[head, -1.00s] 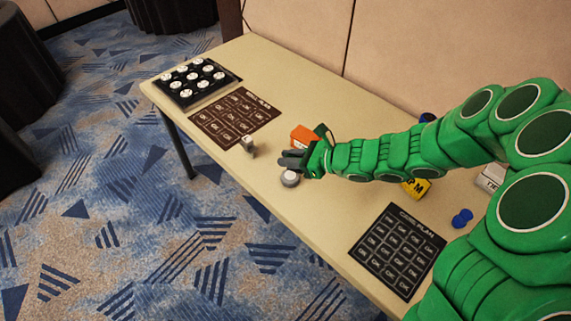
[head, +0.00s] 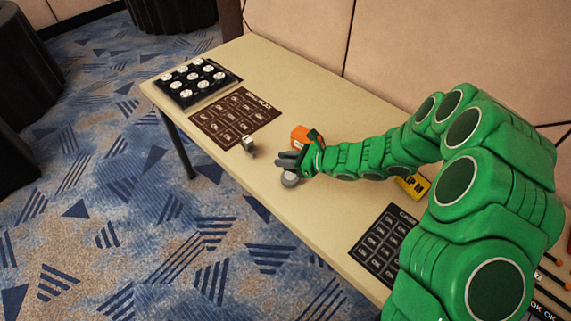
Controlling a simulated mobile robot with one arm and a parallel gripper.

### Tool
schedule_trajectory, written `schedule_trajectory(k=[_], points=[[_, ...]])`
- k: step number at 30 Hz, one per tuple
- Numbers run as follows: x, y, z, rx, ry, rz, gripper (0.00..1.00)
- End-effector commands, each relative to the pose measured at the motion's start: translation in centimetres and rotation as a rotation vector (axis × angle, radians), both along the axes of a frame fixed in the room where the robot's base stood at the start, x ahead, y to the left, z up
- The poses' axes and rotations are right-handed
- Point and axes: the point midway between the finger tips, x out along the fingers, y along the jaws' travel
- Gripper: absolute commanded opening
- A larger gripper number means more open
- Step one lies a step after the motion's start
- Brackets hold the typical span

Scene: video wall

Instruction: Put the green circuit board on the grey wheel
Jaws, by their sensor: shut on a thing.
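The grey wheel (head: 290,180), a small round grey piece, lies on the tan table near its front edge, partly behind my gripper's fingers. My gripper (head: 289,160), with dark grey fingers at the end of my green arm, is directly above the wheel in the picture. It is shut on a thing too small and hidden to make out. I cannot tell whether that thing touches the wheel. I cannot pick out the green circuit board anywhere against my green arm.
An orange block (head: 299,134) stands just behind my gripper. A small grey piece (head: 248,145) is to the left. A brown printed mat (head: 234,117) and black tray (head: 190,98) of white discs lie farther left; a black mat (head: 377,248) and yellow block (head: 413,185) are right.

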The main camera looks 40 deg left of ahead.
Motion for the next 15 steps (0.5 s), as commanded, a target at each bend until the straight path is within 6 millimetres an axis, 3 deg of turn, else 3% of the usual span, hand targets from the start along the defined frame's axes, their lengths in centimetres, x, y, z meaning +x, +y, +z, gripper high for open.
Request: schedule_trajectory(k=[6, 15], points=[[-0.1, -0.1, -2.3, -0.004, 0.003, -0.001, 0.00], [0.0, -0.1, -2.4, -0.002, 0.001, -0.001, 0.00]])
